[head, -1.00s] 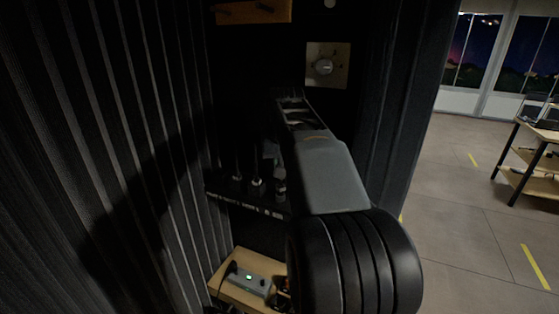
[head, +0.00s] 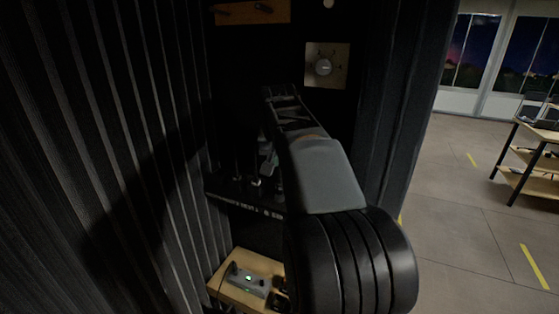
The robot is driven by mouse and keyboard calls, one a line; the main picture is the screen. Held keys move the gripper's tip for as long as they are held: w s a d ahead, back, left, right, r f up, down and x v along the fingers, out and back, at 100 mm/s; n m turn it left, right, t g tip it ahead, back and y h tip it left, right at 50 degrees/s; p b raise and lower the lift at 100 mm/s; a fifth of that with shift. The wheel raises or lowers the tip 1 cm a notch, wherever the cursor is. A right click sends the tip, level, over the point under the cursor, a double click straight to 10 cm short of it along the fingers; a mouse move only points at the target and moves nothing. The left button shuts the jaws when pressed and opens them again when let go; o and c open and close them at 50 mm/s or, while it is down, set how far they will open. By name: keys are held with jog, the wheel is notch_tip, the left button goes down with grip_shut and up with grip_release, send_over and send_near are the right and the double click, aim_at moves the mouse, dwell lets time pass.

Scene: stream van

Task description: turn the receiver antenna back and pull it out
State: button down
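A small grey box (head: 249,284) with a lit green display, which looks like the receiver, sits on a wooden shelf (head: 230,294) low in the head view. A short black piece (head: 232,268) stands at its left, with a thin dark cable running down. I cannot tell whether this piece is the antenna. My gripper (head: 279,92) is at the far end of my arm, well above the box and near the dark back wall. Its fingertips are too dark to read. My arm hides the right side of the shelf.
A dark ledge (head: 240,202) with several small upright items is above the box. A metal plate with a round knob (head: 323,66) is on the back wall, right of my gripper. A wooden board (head: 250,12) hangs at the top.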

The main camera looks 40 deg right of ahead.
jog(key=shift+r, duration=1.1)
jog(key=shift+r, duration=1.4)
